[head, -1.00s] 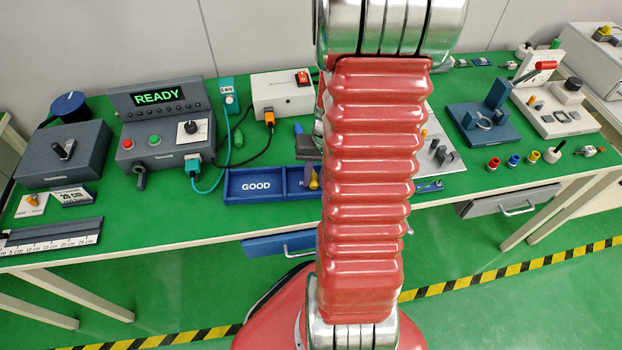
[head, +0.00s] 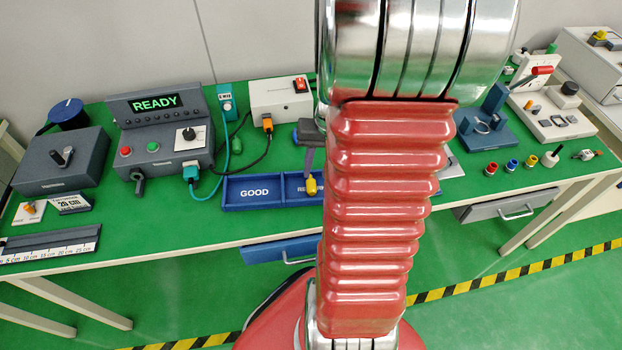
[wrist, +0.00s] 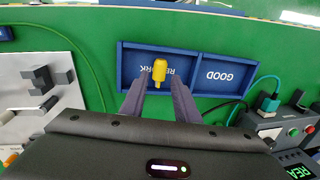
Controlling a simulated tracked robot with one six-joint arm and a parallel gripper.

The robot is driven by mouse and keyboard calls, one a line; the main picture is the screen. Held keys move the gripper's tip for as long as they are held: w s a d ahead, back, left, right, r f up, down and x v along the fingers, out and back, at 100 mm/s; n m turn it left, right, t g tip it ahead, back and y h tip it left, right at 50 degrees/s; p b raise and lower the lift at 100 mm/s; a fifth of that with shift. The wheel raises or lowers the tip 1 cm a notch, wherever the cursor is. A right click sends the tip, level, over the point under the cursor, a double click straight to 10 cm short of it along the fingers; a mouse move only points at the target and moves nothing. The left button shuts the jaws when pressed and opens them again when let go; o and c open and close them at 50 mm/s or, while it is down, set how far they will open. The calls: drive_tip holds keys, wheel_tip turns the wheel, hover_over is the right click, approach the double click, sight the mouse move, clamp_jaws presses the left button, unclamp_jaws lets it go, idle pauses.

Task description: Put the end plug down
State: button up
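The yellow end plug (wrist: 158,71) shows between my fingertips in the wrist view, over the REWORK compartment of the blue tray (wrist: 193,50). I cannot tell whether the plug touches the tray floor. The GOOD compartment beside it looks empty. My arm hides the tray's right end in the head view.
The control box (head: 165,150) reading READY and a white box (head: 281,98) with cables stand left of and behind the tray. A blue fixture (head: 483,125) and several coloured rings stand to the right.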

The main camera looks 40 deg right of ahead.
drive_tip(key=r, duration=0.5)
drive_tip(key=shift+s+d+r, duration=0.15)
drive_tip(key=shift+s+d, duration=0.1)
drive_tip(key=shift+d, duration=0.1)
idle(0.3)
drive_tip(key=a+r+n+t, duration=0.1)
drive_tip(key=a+r, duration=0.3)
drive_tip(key=a, duration=0.4)
drive_tip(key=s+a+r+n+t+h, duration=0.1)
drive_tip(key=a+r+n, duration=0.3)
drive_tip(key=a, duration=0.5)
drive_tip(key=a+r+n+t, duration=0.2)
drive_tip(key=a+r+n, duration=0.1)
drive_tip(key=a+r, duration=0.3)
drive_tip(key=a, duration=0.2)
drive_tip(key=shift+s+a+t, duration=0.3)
drive_tip(key=shift+s, duration=0.1)
drive_tip(key=shift+c, duration=0.6)
